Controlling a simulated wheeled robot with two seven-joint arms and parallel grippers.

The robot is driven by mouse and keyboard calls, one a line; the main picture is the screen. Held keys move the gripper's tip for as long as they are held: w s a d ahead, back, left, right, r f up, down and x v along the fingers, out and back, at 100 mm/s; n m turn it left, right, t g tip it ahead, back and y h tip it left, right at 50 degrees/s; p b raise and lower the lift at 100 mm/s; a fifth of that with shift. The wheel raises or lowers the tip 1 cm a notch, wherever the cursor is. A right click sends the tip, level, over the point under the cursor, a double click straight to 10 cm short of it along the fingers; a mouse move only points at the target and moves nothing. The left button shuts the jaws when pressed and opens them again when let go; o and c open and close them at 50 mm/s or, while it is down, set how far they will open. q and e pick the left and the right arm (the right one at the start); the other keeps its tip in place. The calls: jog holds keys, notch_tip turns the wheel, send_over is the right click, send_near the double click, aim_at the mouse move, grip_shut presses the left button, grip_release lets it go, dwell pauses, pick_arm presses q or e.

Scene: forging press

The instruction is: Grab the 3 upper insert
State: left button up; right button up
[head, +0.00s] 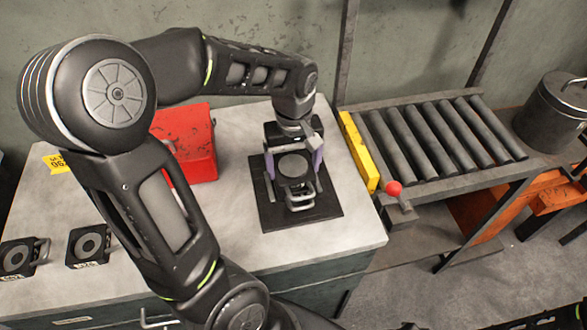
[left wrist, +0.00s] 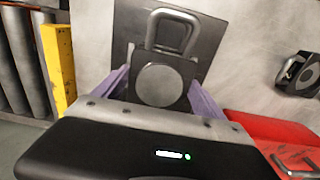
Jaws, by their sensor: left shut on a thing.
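A dark insert with a round disc and a loop handle (head: 294,167) sits over a black mat (head: 325,208) on the grey bench. My left gripper (head: 294,172) reaches down from behind it, its purple-grey fingers on either side, shut on the insert. In the left wrist view the insert (left wrist: 160,85) shows between the two fingers, with its handle pointing away from the gripper. I cannot tell whether the insert touches the mat. Two other dark inserts with ring faces, one at the far left (head: 16,256) and one beside it (head: 89,244), lie on the bench. My right gripper is not in view.
A red metal box (head: 190,145) stands behind my left arm. A yellow tag (head: 55,163) lies at the left. A roller conveyor (head: 430,140) with a yellow side plate (head: 358,150) and a red knob (head: 394,188) adjoins the bench on the right. A lidded drum (head: 555,112) stands beyond.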

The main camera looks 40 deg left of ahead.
aim_at(294, 167)
pick_arm(q)
notch_tip(294, 167, up, 8)
jog(key=shift+r, duration=0.25)
dwell(0.8)
